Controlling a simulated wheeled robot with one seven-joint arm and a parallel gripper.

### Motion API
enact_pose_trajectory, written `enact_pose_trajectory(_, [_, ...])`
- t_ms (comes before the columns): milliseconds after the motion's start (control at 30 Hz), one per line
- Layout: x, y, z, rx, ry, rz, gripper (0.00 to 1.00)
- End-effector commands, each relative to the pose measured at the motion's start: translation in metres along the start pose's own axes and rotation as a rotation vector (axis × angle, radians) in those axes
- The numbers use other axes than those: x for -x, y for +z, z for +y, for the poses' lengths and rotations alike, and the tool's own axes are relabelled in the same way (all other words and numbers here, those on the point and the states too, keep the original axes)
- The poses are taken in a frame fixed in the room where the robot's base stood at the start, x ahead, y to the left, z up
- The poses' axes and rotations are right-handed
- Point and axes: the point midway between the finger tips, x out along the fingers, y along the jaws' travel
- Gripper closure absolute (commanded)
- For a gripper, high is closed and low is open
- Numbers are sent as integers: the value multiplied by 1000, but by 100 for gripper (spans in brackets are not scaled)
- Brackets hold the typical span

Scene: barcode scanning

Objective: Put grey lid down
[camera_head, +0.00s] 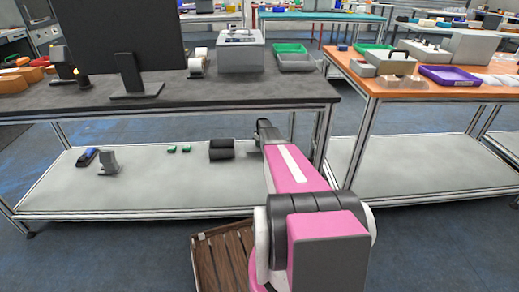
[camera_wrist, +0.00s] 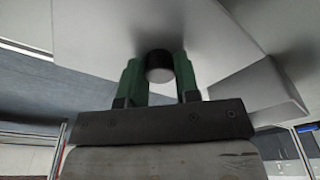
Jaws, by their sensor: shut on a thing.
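In the wrist view my gripper (camera_wrist: 159,85) has its two green fingers on either side of a short black knob (camera_wrist: 158,62) with a pale round end. The knob stands against the broad flat face of the grey lid (camera_wrist: 90,32), which fills much of that view and looks tilted. In the head view my pink and black arm reaches toward the dark-topped bench. My gripper and the lid cannot be made out there. A grey box (camera_head: 241,55) with small items on top stands on the bench.
The dark bench (camera_head: 270,88) also holds a monitor (camera_head: 120,40) and green and grey trays (camera_head: 295,62). A wooden slatted crate (camera_head: 222,262) is on the floor.

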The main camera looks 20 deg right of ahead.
Motion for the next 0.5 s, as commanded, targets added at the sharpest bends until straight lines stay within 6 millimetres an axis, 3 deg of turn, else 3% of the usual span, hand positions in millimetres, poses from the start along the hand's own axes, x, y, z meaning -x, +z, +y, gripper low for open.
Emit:
enact_pose_trajectory(167, [-11,2,2,0,0,0,94])
enact_pose_trajectory(367, [-37,6,2,0,-1,0,94])
enact_pose_trajectory(500, [-40,7,1,0,0,1,94])
